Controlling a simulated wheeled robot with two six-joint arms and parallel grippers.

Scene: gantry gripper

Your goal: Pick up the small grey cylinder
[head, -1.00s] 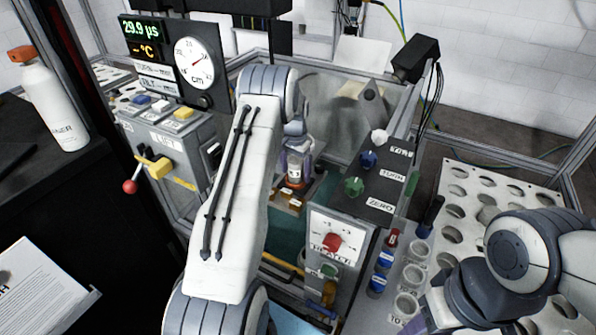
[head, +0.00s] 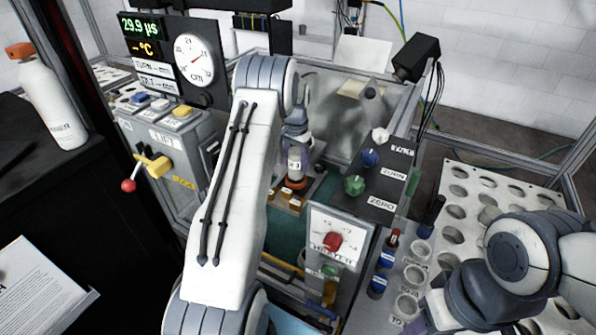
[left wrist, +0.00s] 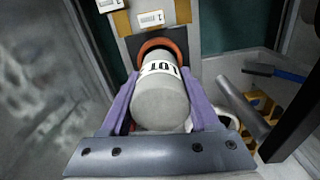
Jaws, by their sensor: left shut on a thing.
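The small grey cylinder (left wrist: 160,106) with a white "LOT" label is between the purple fingers of my left gripper (left wrist: 158,108) in the left wrist view. The fingers are shut on its two sides. In the head view the cylinder (head: 294,161) shows upright below the left gripper (head: 296,146), beyond my arm. An orange ring (left wrist: 165,46) lies just past the cylinder's far end; I cannot tell whether they touch. My right arm shows at the right of the head view, but its gripper is out of frame.
A control box (head: 338,236) with a red knob and a panel with green and blue knobs (head: 381,180) stand close right of the cylinder. Small vials (head: 382,262) and a perforated rack (head: 455,205) are farther right. A lever box (head: 172,150) stands left.

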